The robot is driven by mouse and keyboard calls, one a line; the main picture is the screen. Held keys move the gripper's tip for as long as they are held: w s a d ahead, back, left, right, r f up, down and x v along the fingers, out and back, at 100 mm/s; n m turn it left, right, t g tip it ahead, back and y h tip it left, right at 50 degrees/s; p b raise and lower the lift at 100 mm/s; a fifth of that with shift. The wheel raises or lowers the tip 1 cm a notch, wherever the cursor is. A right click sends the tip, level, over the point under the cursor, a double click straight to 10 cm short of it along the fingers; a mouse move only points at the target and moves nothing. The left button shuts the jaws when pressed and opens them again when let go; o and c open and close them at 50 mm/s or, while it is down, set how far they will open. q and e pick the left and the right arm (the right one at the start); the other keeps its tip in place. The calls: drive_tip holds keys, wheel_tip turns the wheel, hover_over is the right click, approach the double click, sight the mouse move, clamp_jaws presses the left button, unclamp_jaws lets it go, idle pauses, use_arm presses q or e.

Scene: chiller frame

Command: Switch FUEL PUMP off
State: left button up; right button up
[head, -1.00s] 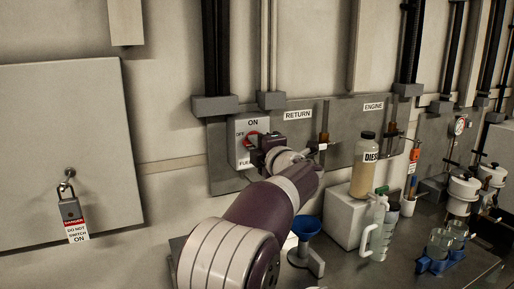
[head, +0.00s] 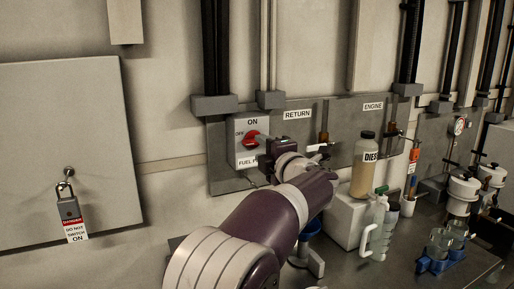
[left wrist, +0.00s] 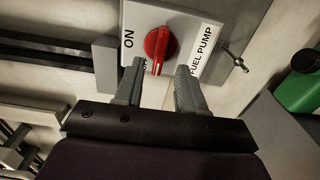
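The FUEL PUMP switch box (head: 240,152) is on the grey wall plate, with ON at its top and OFF at its left. Its red knob (head: 254,138) lies roughly sideways, one end toward OFF. In the left wrist view the red knob (left wrist: 160,44) shows with its long side up and down the picture, its lower end by the partly hidden OFF mark. My left gripper (head: 270,143) is just right of the knob in the head view. In the left wrist view the left gripper (left wrist: 160,73) is open and empty, its fingers apart and short of the knob. My right gripper is not in view.
RETURN and ENGINE valves (head: 323,127) are along the plate at right. A diesel bottle (head: 365,168) stands on a white block (head: 343,222), near a blue funnel (head: 309,230) and a clear jug (head: 377,235). A padlock (head: 69,207) with a danger tag hangs at left.

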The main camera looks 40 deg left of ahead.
use_arm(q)
drive_tip(key=v, duration=0.8)
drive_tip(key=shift+d, duration=0.2)
drive_tip(key=shift+s, duration=0.15)
